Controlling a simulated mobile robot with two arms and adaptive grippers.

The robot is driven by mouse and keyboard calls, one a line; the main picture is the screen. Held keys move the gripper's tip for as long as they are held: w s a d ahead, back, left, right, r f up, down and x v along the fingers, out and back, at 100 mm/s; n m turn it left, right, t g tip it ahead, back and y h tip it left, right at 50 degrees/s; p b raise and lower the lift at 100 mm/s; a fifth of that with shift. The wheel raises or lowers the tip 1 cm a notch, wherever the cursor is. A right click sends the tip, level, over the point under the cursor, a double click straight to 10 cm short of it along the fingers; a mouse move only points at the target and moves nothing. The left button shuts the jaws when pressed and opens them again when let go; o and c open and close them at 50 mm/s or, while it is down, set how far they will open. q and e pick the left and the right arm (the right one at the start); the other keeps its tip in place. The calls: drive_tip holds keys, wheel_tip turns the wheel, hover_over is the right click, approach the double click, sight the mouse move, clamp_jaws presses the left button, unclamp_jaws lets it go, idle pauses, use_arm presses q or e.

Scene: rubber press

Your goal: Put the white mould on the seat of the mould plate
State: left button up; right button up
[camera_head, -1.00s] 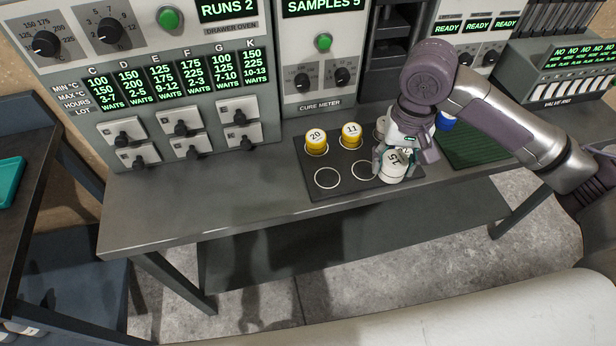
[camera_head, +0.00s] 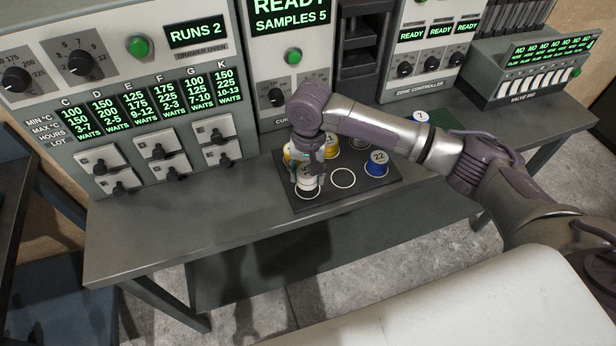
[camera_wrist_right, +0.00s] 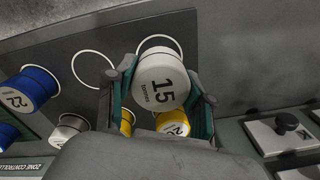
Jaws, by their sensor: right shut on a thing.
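My right gripper (camera_head: 308,170) is shut on the white mould (camera_wrist_right: 160,82), marked 15, and holds it upright. In the head view the white mould (camera_head: 308,185) is at the front left ring of the dark mould plate (camera_head: 350,200). In the right wrist view that ring (camera_wrist_right: 160,38) shows partly past the mould's edge, so the two look slightly offset. I cannot tell whether the mould touches the plate. The front middle ring (camera_head: 343,178) is empty. My left gripper is not in view.
A blue mould (camera_head: 377,168), marked 22, stands front right on the plate. Yellow moulds (camera_wrist_right: 172,123) and a white-topped silver one (camera_wrist_right: 68,130) stand in the back row. The bench front (camera_head: 200,225) is clear.

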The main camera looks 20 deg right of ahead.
wheel_tip(320, 180, down, 2)
drive_tip(key=shift+d+f, duration=0.1)
drive_tip(key=shift+f, duration=0.15)
drive_tip(key=o, duration=1.3)
drive_tip(key=shift+f, duration=0.15)
wheel_tip(320, 180, up, 12)
drive_tip(key=shift+r+b, duration=0.15)
drive_tip(key=shift+b, duration=0.7)
